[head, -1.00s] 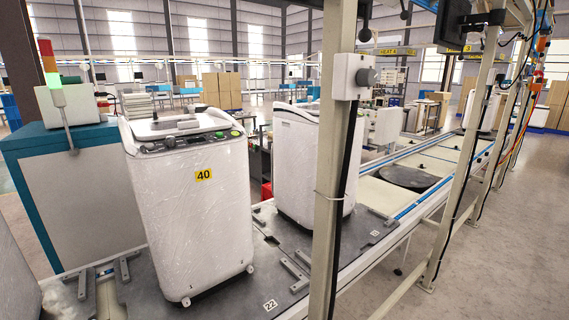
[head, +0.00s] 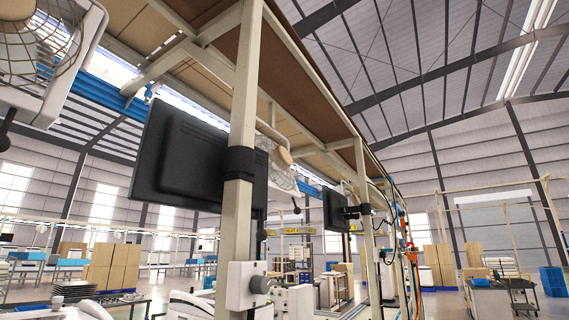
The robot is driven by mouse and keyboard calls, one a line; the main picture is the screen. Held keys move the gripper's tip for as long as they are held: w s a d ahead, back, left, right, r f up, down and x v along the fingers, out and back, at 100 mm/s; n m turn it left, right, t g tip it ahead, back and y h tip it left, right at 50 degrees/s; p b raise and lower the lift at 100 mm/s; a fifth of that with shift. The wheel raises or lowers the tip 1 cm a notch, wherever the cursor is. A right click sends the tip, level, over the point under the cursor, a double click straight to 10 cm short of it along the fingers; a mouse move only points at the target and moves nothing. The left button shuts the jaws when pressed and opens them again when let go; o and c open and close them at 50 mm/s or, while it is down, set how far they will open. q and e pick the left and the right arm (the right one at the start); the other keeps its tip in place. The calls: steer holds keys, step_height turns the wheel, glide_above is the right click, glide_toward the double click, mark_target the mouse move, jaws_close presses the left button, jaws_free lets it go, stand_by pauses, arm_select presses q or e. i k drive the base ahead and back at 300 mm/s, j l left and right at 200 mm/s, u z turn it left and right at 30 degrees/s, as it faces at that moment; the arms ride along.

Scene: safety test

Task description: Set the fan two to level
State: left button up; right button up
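A large caged fan (head: 42,45) in a white frame hangs at the upper left, cut off by the picture edge. A second, smaller-looking caged fan (head: 278,168) hangs farther back, partly hidden by the post and a monitor. The knob's setting cannot be read. Neither of my grippers is in view.
The near beige post (head: 240,120) rises to an overhead frame. A black monitor (head: 185,150) hangs left of it and another monitor (head: 335,210) behind. White machines (head: 190,305) stand low. Cardboard boxes (head: 110,265) stand at the back left.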

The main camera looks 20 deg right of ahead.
mark_target(286, 191)
steer(key=i+l, duration=0.2)
steer(key=l, duration=0.15)
steer(key=i+l+u, duration=0.15)
steer(key=i+l, duration=0.3)
steer(key=l, duration=0.25)
steer(key=i+l+u, duration=0.1)
steer(key=l, duration=0.3)
steer(key=i+l+u, duration=0.1)
steer(key=i+l, duration=0.35)
steer(key=l, duration=0.35)
steer(key=j+u, duration=0.05)
